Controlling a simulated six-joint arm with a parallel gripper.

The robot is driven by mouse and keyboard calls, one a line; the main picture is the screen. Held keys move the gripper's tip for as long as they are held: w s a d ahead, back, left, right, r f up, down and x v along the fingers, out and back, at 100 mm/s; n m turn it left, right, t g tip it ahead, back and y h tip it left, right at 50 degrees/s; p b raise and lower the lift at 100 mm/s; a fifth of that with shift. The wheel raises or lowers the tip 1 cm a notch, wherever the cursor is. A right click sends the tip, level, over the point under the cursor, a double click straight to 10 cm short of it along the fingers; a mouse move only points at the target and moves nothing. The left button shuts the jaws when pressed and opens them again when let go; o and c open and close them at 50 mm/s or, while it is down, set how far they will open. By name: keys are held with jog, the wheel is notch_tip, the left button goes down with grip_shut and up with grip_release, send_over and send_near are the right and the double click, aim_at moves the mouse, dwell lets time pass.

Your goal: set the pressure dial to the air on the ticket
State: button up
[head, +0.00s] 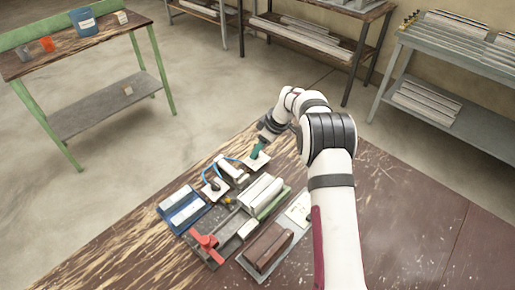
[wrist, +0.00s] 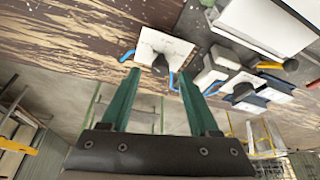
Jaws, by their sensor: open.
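A white plate with a small dark knob (wrist: 160,63), which looks like a dial, lies at the far end of the bench gear in the wrist view. Its plate (head: 261,162) partly shows in the head view. My gripper (wrist: 160,73) is open and empty, its green fingers on either side of the knob in the picture; I cannot tell whether they touch it. In the head view my gripper (head: 257,150) is over that plate. A second white plate with a dark knob (head: 216,185) lies nearer. A white card (head: 299,209), possibly the ticket, lies at right; its writing is unreadable.
A white block unit (head: 232,169) with blue hoses sits between the plates. The bench's right side is clear.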

jog(key=shift+x, duration=0.9)
grip_shut()
